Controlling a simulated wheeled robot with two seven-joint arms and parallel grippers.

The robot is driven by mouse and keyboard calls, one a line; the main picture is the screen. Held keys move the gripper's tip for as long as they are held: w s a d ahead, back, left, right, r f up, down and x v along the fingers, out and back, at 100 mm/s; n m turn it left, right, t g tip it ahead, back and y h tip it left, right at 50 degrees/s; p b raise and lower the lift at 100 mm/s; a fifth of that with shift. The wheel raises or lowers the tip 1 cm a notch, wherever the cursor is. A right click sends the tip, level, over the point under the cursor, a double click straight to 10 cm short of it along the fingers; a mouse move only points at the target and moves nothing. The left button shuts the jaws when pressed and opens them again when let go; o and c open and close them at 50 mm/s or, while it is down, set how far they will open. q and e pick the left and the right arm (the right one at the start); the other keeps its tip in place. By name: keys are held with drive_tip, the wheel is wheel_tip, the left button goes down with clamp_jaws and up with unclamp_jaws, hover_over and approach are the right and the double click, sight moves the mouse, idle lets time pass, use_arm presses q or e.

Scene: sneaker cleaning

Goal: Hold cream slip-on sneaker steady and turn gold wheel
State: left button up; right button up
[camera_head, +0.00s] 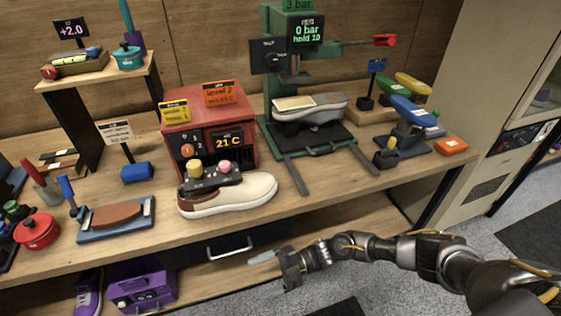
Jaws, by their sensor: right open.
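The cream slip-on sneaker (245,192) lies on the bench in front of a red box-shaped machine, its toe to the right. A gold knob (194,168), the only gold wheel-like part I see, sits on a dark panel (212,182) at the sneaker's opening, beside a pink knob (225,167). I cannot tell whether the panel rests on the shoe or belongs to the machine. My right gripper (268,264) is open and empty, in front of the bench edge, below and right of the sneaker, apart from it. My left gripper is out of view.
The red machine (249,151) reads 21 C. A green press (268,104) holding another shoe stands to the right. A tray with a brown block (115,215) and a red pot (37,230) lie left. A drawer handle (229,249) sticks out below the bench top.

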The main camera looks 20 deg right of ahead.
drive_tip(key=s+a+r+n+g+h, duration=0.2)
drive_tip(key=a+r+n+g, duration=0.1)
drive_tip(key=r+n, duration=0.35)
drive_tip(key=s+a+r+n+g+h, duration=0.25)
drive_tip(key=a+r+n, duration=0.2)
drive_tip(key=r, duration=0.35)
drive_tip(key=w+d+r+n+t+y, duration=0.1)
drive_tip(key=w+d+r+n+t, duration=0.2)
drive_tip(key=w+d+r+t, duration=0.45)
drive_tip(key=w+d+r+n+t+y, duration=0.25)
drive_tip(key=w+d+r, duration=0.25)
drive_tip(key=w+d, duration=0.65)
drive_tip(key=n+g+y, duration=0.1)
drive_tip(key=n+g, duration=0.3)
drive_tip(key=n, duration=0.4)
approach(237, 169)
drive_tip(key=a, duration=1)
drive_tip(key=shift+s+f, duration=0.1)
drive_tip(key=shift+f, duration=0.15)
